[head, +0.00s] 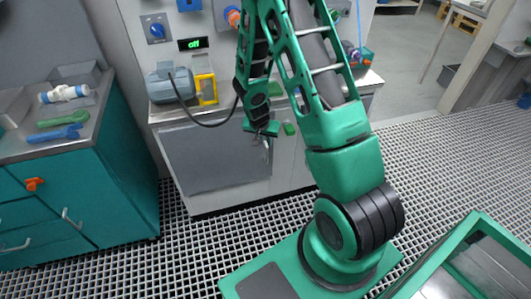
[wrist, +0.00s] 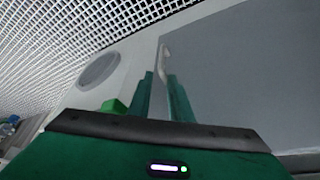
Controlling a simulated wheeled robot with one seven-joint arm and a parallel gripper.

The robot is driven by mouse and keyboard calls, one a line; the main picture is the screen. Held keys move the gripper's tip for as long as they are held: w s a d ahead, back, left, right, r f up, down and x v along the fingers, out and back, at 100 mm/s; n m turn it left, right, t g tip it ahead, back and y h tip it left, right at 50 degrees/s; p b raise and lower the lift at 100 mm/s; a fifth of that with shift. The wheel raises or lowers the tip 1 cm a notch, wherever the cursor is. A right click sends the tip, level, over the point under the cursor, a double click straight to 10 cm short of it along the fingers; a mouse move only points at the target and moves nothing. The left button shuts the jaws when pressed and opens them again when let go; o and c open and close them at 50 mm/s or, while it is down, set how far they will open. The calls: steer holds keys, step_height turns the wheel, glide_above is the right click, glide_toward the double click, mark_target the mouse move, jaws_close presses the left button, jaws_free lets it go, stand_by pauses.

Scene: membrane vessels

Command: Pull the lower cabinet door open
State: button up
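The lower cabinet door is a flat grey panel (head: 215,160) on the front of the white bench, and it looks closed. Its pale upright handle (head: 267,148) is near the door's right edge, partly hidden by my gripper (head: 264,133). In the wrist view, the handle (wrist: 163,60) rises between the two green fingers of my gripper (wrist: 162,90). The fingers are close together, one on each side of the handle, and look shut on it. The grey door (wrist: 240,70) fills the right of that view. The exact contact is hard to see.
A teal drawer cabinet (head: 110,185) stands left, with tools on top. A motor (head: 172,84) and a yellow frame (head: 205,88) stand on the bench. A green-framed table (head: 410,275) is at lower right. The grating floor (head: 190,240) before the door is clear.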

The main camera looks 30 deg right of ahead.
mark_target(267, 151)
steer(key=x, duration=1.1)
steer(key=shift+w+a+f, duration=0.15)
steer(key=shift+w+f, duration=0.05)
